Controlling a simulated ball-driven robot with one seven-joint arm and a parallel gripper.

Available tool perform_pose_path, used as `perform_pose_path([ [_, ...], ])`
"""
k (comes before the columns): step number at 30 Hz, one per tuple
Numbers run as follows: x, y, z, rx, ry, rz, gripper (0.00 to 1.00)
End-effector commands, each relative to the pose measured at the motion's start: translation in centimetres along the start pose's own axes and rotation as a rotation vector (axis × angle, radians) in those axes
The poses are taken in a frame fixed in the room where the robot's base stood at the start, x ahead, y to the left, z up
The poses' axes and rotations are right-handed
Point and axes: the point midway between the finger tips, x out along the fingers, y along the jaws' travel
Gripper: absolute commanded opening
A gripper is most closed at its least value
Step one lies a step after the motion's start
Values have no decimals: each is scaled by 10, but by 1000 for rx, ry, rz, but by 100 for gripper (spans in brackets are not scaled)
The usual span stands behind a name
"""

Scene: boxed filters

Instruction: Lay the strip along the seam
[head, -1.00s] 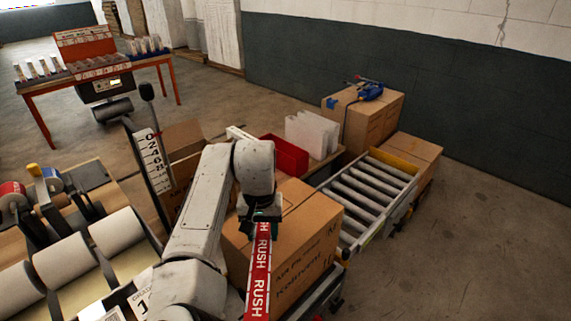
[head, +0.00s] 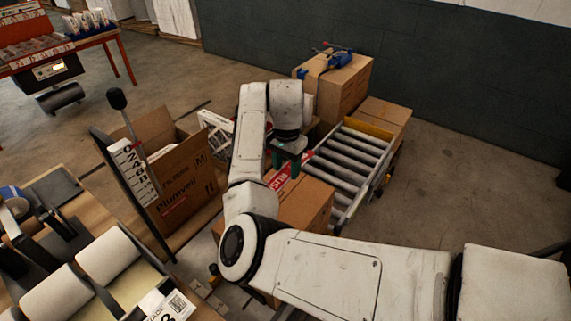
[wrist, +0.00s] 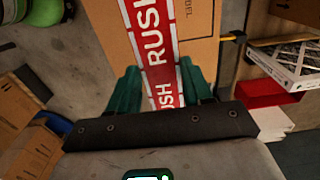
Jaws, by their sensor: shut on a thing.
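My gripper shows in the head view (head: 287,160), over the far part of a closed cardboard box (head: 306,203), and in the wrist view (wrist: 159,72). Its green fingers are shut on a red strip (wrist: 148,40) with white RUSH lettering. In the wrist view the strip runs out from between the fingers across the box's brown cardboard (wrist: 202,22). A short piece of the strip also shows beside the gripper in the head view (head: 279,180). I cannot tell whether the strip touches the box. The seam is not clearly visible; my arm hides much of the box.
An open carton (head: 186,178) stands left of the box. A roller conveyor (head: 348,163) lies to the right, with a blue tool (head: 338,59) on a carton (head: 343,85) behind. White-framed filters (wrist: 290,62) and a red bin (wrist: 270,93) show in the wrist view.

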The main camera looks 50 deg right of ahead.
Motion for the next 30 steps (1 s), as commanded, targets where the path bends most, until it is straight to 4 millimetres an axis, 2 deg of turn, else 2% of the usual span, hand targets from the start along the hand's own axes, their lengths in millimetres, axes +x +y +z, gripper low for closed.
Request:
perform_pose_path([
  [2,-3,0,0,-1,0,2,31],
  [21,69,0,0,-1,0,2,31],
  [30,89,0,0,-2,0,2,31],
])
